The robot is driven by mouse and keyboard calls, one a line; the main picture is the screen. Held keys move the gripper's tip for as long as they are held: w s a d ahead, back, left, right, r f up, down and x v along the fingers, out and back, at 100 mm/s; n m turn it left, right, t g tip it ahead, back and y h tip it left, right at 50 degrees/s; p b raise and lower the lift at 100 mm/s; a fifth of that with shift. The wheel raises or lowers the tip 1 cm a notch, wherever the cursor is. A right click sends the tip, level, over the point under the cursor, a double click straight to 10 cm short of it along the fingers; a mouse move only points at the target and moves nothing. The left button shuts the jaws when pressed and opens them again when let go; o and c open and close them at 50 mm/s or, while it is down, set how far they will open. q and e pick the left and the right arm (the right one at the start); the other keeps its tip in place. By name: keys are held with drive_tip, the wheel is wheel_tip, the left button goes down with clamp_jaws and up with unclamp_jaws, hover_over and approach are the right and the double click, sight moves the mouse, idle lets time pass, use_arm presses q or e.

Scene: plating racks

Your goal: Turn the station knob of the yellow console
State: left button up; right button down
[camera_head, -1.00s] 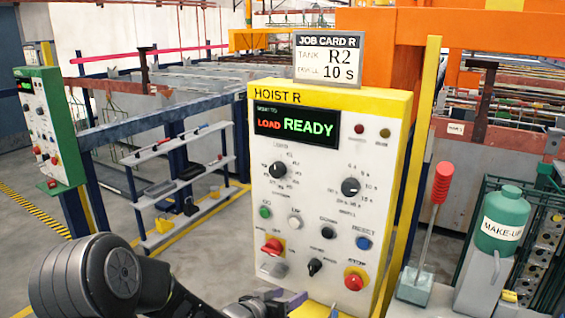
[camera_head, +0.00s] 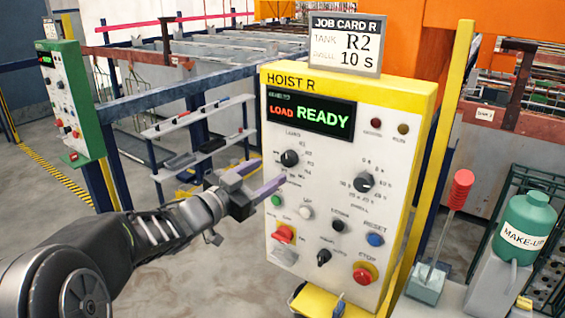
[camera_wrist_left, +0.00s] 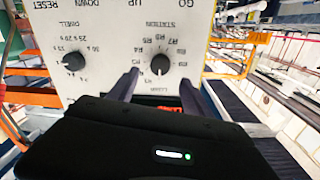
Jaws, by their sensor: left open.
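The yellow-topped console (camera_head: 420,97), marked HOIST R, stands upright in the middle of the head view. Its station knob (camera_head: 289,158) is the black upper-left knob, under the display. In the left wrist view the panel appears upside down, with the station knob (camera_wrist_left: 160,64) between and beyond my two fingers, among R-numbered labels. My left gripper (camera_head: 266,178) is open and empty, its fingers pointing at the panel just left of and below the knob in the head view. I cannot tell whether they touch the panel. My right gripper is out of view.
The job card (camera_head: 346,45) reads TANK R2, 10 S; the display (camera_head: 310,117) reads LOAD READY. The dwell knob (camera_head: 364,182), red stop button (camera_head: 364,273) and other buttons are close by. A green console (camera_head: 68,100) stands left, a make-up bottle (camera_head: 524,228) right.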

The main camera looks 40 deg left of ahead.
sight(286, 161)
use_arm(q)
drive_tip(key=w+p, duration=0.1)
drive_tip(key=w, duration=0.5)
drive_tip(key=shift+w+d, duration=0.1)
drive_tip(key=shift+w, duration=0.3)
drive_tip(key=shift+c, duration=0.5)
clamp_jaws()
